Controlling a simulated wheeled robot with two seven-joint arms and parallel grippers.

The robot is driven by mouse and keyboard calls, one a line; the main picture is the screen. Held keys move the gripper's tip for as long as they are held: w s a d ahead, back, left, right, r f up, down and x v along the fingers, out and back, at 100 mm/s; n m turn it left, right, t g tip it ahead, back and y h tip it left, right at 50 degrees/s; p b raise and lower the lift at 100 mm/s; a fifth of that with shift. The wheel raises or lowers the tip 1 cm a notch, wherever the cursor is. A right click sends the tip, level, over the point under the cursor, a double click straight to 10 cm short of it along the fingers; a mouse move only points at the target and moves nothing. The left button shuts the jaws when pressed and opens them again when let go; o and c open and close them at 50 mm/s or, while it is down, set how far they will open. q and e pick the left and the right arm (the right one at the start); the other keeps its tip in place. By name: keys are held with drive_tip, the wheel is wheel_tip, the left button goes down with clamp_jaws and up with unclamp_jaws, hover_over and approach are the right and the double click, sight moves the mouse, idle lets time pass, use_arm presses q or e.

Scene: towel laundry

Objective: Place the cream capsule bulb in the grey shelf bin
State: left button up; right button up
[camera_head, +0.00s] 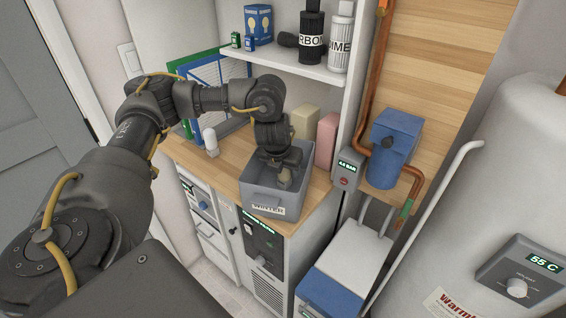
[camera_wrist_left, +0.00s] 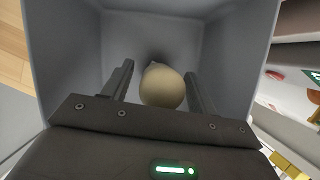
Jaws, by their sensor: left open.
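The grey shelf bin (camera_head: 262,197) stands on the wooden counter, with a label on its front. My left gripper (camera_head: 284,180) reaches down inside it. In the left wrist view, the bin's grey walls (camera_wrist_left: 70,50) surround the gripper (camera_wrist_left: 160,70). Its fingers are open, and a rounded cream bulb (camera_wrist_left: 162,88) lies between them inside the bin, with a gap visible on each side. In the head view the arm and bin walls mostly hide this bulb. My right gripper is not in view.
A white bulb (camera_head: 210,140) stands on the counter left of the bin. A white shelf (camera_head: 290,62) with bottles hangs above. A pipe and blue unit (camera_head: 394,148) are at the right.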

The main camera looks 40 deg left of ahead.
use_arm(q)
drive_tip(key=p+v, duration=0.2)
drive_tip(key=v, duration=1)
drive_tip(key=shift+d+f, duration=0.1)
